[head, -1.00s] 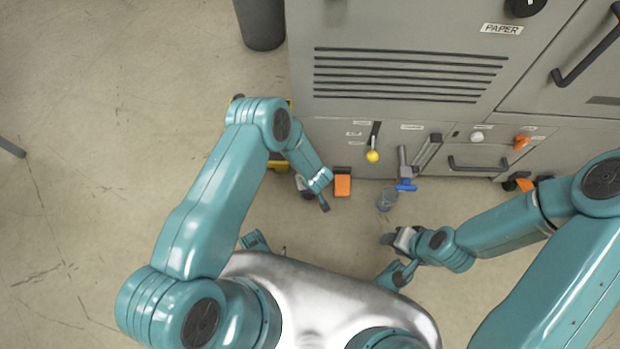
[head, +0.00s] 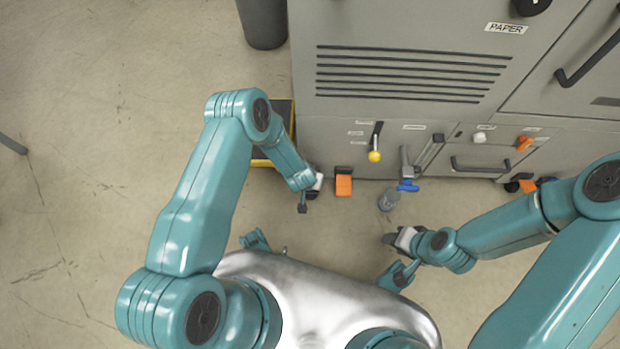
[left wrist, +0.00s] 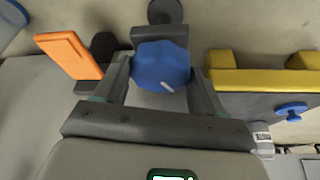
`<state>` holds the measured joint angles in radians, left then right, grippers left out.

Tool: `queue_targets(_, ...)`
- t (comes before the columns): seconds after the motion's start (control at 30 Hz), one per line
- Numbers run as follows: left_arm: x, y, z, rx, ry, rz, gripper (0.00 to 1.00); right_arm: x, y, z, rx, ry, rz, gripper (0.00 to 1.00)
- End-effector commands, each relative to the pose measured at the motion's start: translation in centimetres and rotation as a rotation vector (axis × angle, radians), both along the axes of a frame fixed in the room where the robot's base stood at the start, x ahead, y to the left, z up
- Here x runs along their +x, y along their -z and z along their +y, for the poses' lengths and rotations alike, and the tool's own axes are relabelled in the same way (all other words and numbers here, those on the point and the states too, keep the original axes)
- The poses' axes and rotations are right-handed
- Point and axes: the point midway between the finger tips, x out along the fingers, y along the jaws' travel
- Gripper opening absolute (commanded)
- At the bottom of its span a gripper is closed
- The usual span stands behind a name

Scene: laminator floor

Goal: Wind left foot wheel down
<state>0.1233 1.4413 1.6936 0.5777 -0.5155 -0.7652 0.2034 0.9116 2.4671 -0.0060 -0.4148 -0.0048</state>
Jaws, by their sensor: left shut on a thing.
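The blue foot wheel (left wrist: 162,66) is a faceted knob with a pale mark at its lower right edge in the left wrist view. My left gripper (left wrist: 160,72) is shut on it, one finger on each side. In the head view my left gripper (head: 316,181) is low at the left front of the grey machine, and the wheel is hidden there. My right gripper (head: 390,240) is low over the floor at the right, away from the wheel; its jaw opening is not clear.
An orange pedal (head: 344,186) is close beside my left gripper; it also shows in the left wrist view (left wrist: 68,55). A yellow-edged part (left wrist: 262,58) is on the other side. A yellow-knobbed lever (head: 375,156) and blue handle (head: 407,186) are on the machine.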

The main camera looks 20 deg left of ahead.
Motion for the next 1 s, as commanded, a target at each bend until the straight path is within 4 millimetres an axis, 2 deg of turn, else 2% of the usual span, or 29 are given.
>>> queue_targets(0.33, 0.1, 0.0, 0.0, 0.002, 0.007, -0.002, 0.39, 0.0, 0.0, 0.0, 0.0, 0.0, 0.0, 0.43)
queue_targets(0.37, 0.1, 0.0, 0.0, 0.003, 0.006, -0.002, 0.72, 0.0, 0.0, 0.0, 0.0, 0.0, 0.0, 0.43)
queue_targets(0.4, 0.1, 0.0, 0.0, 0.002, 0.006, -0.002, 0.85, 0.0, 0.0, 0.0, 0.0, 0.0, 0.0, 0.43)
queue_targets(0.43, 0.1, 0.0, 0.0, 0.001, 0.006, -0.002, 0.94, 0.0, 0.0, 0.0, 0.0, 0.0, 0.0, 0.43)
queue_targets(0.77, 0.0, -0.1, 0.0, 0.001, 0.004, -0.001, 0.94, 0.0, -0.1, 0.0, 0.0, 0.0, 0.0, 0.43)
queue_targets(1.0, 0.0, -1.4, 0.2, 0.001, 0.004, -0.001, 0.94, 0.0, -1.1, 0.0, 0.0, 0.0, 0.0, 0.43)
